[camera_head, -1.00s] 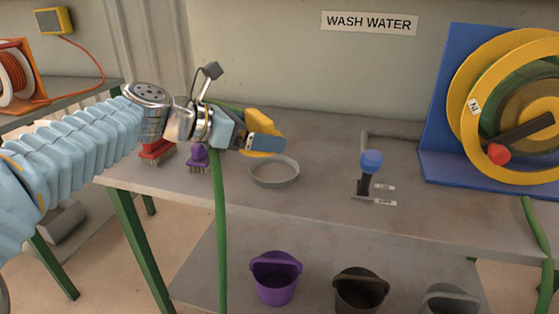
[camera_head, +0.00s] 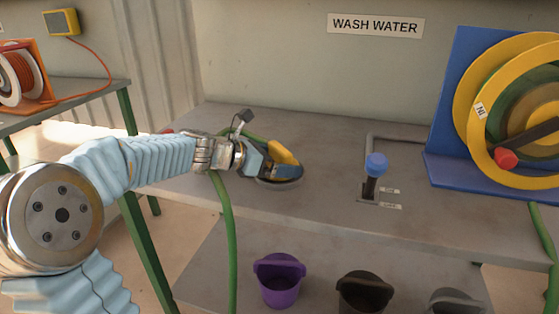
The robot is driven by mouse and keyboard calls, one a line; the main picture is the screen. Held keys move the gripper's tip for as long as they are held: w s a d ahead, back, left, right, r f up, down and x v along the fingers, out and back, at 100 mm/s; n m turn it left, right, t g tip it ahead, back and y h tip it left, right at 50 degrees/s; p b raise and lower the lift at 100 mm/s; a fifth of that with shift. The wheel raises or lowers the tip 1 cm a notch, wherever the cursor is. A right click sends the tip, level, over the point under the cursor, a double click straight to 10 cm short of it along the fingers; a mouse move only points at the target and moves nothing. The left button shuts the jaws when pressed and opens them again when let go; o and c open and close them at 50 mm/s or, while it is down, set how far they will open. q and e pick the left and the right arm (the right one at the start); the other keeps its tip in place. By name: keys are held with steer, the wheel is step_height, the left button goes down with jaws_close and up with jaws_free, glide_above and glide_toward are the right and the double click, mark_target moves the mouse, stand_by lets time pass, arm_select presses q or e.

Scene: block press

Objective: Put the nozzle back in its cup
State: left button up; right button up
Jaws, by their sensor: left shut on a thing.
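My left gripper (camera_head: 284,171) is shut on the yellow nozzle (camera_head: 282,152), in the head view left of centre. The nozzle sits low over the shallow grey cup (camera_head: 277,186) on the bench. The gripper covers most of the cup, so I cannot tell whether the nozzle touches it. The green hose (camera_head: 227,225) runs behind the gripper and hangs down over the bench front. My right gripper is out of view.
A lever with a blue knob (camera_head: 376,163) stands on the bench right of the cup. A blue stand with a yellow reel (camera_head: 485,85) is at the right. Several buckets, one purple (camera_head: 279,282), sit below. The bench (camera_head: 330,205) between cup and lever is clear.

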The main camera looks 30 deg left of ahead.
arm_select(q)
steer(key=shift+s+f+b, duration=0.1)
steer(key=shift+f+b, duration=0.35)
steer(key=shift+f, duration=0.25)
steer(key=o, duration=0.8)
steer(key=shift+f, duration=0.15)
steer(key=shift+r, duration=0.25)
steer(key=shift+r+p, duration=0.55)
steer(key=shift+p, duration=0.1)
steer(key=v, duration=1.2)
steer(key=shift+b, duration=0.3)
